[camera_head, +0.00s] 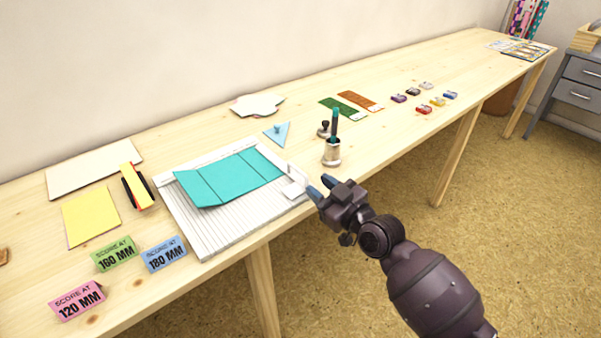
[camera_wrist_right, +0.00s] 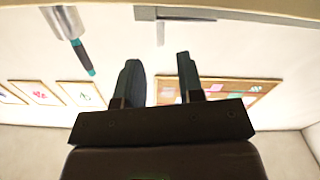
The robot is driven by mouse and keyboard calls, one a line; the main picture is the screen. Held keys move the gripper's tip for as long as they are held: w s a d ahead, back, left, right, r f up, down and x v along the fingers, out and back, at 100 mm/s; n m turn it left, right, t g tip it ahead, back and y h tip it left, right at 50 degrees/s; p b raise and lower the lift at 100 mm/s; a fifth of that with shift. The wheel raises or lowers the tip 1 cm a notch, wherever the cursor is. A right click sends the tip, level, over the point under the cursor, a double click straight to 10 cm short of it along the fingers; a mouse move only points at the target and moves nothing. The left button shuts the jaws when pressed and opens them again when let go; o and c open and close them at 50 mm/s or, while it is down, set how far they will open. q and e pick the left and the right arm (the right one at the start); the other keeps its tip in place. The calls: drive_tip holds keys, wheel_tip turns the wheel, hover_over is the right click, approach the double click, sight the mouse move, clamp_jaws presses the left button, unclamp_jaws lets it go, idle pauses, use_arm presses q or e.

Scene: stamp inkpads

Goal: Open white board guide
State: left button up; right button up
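The white scoring board (camera_head: 185,222) lies on the table with a teal folded card (camera_head: 228,178) on it. A small white guide piece (camera_head: 293,190) sits at the board's right end. It seems to show in the right wrist view as a pale flat piece (camera_wrist_right: 175,13) at the top. My right gripper (camera_head: 322,188) is just right of this piece, near the table's front edge. In the right wrist view its two fingers (camera_wrist_right: 160,78) are apart with nothing between them. I cannot tell whether they touch the guide. My left gripper is out of view.
A blue triangle (camera_head: 277,133) is behind the board. Several small inkpads (camera_head: 424,109) lie farther right. The table's front edge is near.

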sight(301, 172)
drive_tip(key=b+x, duration=0.1)
drive_tip(key=x, duration=0.4)
drive_tip(key=shift+w+a+f, duration=0.15)
drive_tip(key=shift+w+f, duration=0.05)
drive_tip(key=shift+x, duration=0.85)
drive_tip(key=shift+r, duration=0.15)
drive_tip(key=shift+c, duration=0.5)
